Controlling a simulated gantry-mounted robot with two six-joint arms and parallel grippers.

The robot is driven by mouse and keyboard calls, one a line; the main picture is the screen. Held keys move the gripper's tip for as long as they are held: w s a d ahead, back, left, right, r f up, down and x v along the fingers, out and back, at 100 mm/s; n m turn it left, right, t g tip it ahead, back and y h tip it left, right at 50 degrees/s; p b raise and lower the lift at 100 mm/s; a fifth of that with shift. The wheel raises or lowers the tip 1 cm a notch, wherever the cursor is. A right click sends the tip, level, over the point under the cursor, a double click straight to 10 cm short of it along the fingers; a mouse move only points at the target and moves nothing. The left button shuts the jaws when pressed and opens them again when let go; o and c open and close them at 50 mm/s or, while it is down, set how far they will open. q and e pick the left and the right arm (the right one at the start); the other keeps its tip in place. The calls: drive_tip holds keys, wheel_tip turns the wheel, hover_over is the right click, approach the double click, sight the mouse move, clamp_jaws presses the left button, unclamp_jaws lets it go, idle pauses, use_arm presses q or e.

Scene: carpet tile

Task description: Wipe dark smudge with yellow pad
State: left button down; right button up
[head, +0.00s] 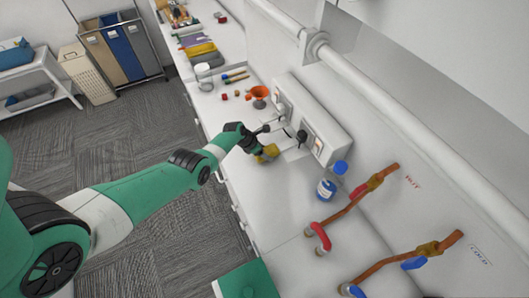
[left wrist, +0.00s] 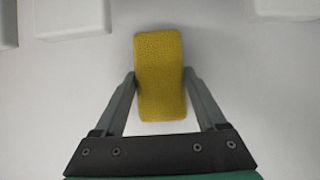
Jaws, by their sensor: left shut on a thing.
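The yellow pad (left wrist: 160,80) is held between the two fingers of my left gripper (left wrist: 160,85), upright in the left wrist view. In the head view the pad (head: 268,153) shows at the tip of my left gripper (head: 262,150), over the white counter in front of the white wall box. Whether the pad touches the surface is hard to tell. I see no dark smudge in either view; the gripper and pad may hide it. My right gripper is not in view.
A white box with switches and plugs (head: 325,130) stands along the wall. A blue-capped bottle (head: 331,181) is to the right of the gripper. An orange funnel (head: 260,92) and glass jar (head: 204,77) stand beyond. Pipes with valves (head: 355,200) are at the near right.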

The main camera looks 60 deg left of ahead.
use_arm(q)
wheel_tip(320, 180, up, 2)
drive_tip(key=shift+a+r+p, duration=0.1)
drive_tip(key=shift+r+p, duration=0.05)
drive_tip(key=shift+p, duration=0.2)
wheel_tip(320, 180, up, 5)
drive_tip(key=p, duration=0.5)
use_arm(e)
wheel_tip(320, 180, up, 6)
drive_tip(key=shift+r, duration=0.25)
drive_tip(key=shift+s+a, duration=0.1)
